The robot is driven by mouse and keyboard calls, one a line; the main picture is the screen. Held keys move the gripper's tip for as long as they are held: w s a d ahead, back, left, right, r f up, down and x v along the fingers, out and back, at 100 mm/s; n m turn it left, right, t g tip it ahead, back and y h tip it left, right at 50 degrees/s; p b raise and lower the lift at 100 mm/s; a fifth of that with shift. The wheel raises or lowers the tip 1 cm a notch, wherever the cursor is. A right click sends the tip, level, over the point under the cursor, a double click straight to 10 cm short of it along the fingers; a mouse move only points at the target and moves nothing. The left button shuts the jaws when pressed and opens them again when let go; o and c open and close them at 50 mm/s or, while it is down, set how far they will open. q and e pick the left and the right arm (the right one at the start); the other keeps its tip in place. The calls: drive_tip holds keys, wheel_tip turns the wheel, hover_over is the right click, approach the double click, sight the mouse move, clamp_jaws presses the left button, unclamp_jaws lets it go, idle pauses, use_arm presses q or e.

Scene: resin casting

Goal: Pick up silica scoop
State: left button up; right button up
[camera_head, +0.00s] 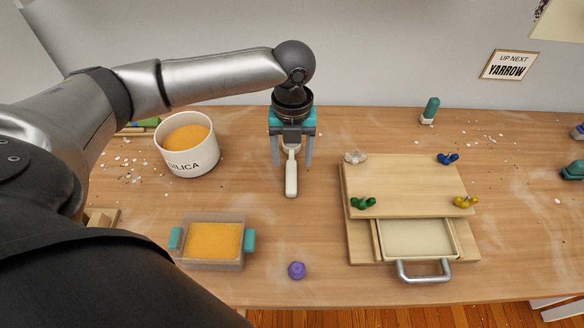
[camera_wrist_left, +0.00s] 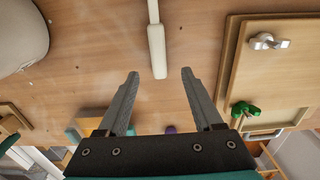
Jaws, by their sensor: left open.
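The silica scoop (camera_head: 291,175) is a cream-coloured tool lying on the table, its handle pointing toward the front edge. Its far end is hidden under my left gripper in the head view. My left gripper (camera_head: 292,163) is open and points down over the scoop, one finger on each side of it. In the left wrist view the scoop (camera_wrist_left: 156,45) shows ahead of the open fingers (camera_wrist_left: 159,75), roughly in line with the gap between them. I cannot tell how high the fingers are above the table. My right gripper is not in view.
A white silica tub (camera_head: 190,163) with orange grains stands left. A clear box (camera_head: 212,262) of orange grains with teal handles and a purple knob (camera_head: 297,270) are in front. A wooden drawer box (camera_head: 408,180) with coloured pieces stands right. White bits lie scattered.

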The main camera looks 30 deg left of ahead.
sight(291, 176)
use_arm(q)
drive_tip(key=shift+f+b, duration=0.35)
drive_tip(key=shift+f, duration=0.9)
drive_tip(key=f, duration=0.1)
drive_tip(key=f+b, duration=0.1)
drive_tip(key=f, duration=0.2)
drive_tip(key=shift+w+a+f, duration=0.1)
drive_tip(key=shift+w+a, duration=0.1)
drive_tip(key=shift+a, duration=0.1)
clamp_jaws()
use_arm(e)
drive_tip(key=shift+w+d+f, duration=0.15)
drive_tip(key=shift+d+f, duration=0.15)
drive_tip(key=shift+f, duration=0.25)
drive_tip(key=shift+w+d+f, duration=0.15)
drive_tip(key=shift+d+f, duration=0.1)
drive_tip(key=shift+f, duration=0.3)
